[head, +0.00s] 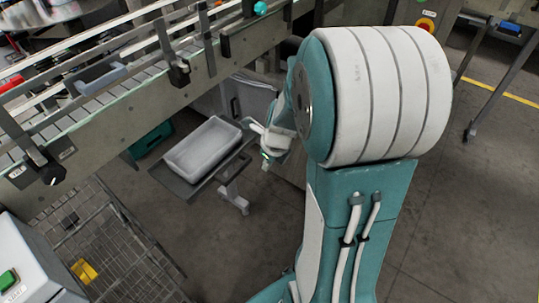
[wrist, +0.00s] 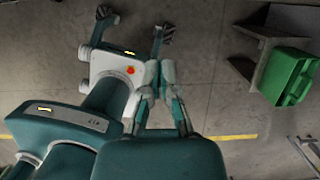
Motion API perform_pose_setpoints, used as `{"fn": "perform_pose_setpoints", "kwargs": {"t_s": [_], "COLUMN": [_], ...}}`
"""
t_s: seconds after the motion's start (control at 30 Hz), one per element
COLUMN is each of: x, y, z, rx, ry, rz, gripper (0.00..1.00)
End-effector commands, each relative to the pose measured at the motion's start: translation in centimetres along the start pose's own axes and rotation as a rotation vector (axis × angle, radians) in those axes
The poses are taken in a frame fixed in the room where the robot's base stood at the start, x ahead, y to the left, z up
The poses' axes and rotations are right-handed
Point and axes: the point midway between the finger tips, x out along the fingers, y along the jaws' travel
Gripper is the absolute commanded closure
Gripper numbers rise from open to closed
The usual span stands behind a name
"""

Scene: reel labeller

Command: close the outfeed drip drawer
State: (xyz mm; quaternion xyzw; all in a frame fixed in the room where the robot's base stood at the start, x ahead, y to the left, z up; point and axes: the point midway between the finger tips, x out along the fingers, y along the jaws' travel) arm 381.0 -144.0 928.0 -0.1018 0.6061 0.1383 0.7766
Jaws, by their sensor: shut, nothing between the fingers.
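A pale grey, shallow open tray (head: 202,148), which looks like the drip drawer, stands out below the conveyor in the head view. It rests on a darker grey plate (head: 180,190) and looks empty. My gripper (head: 266,153) is just right of the tray's right end, partly hidden by my arm. I cannot tell whether it touches the tray or plate. In the wrist view my gripper (wrist: 160,68) has its fingers shut with nothing between them. The tray is not clearly visible there.
The conveyor (head: 120,105) with its rails runs above the tray. A green bin (head: 152,138) sits behind the tray; a green bin also shows in the wrist view (wrist: 292,78). A wire mesh cage (head: 100,240) stands front left. The floor (head: 235,235) before the tray is clear.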

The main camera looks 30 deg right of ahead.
Motion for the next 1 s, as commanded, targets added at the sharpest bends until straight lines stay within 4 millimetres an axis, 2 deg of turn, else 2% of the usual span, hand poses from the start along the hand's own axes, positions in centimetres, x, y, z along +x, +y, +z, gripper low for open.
{"fn": "perform_pose_setpoints", "kwargs": {"t_s": [0.2, 0.3, 0.5, 1.0], "x": [3.9, 4.1, 4.5, 4.6], "y": [0.2, -0.1, -0.3, -0.1], "z": [0.0, 1.8, 3.5, 4.2], "rx": [-0.004, -0.008, -0.003, -0.004], "ry": [0.004, -0.002, -0.003, -0.001], "rz": [0.002, 0.0, 0.004, 0.001], "gripper": [1.0, 1.0, 1.0, 1.0]}}
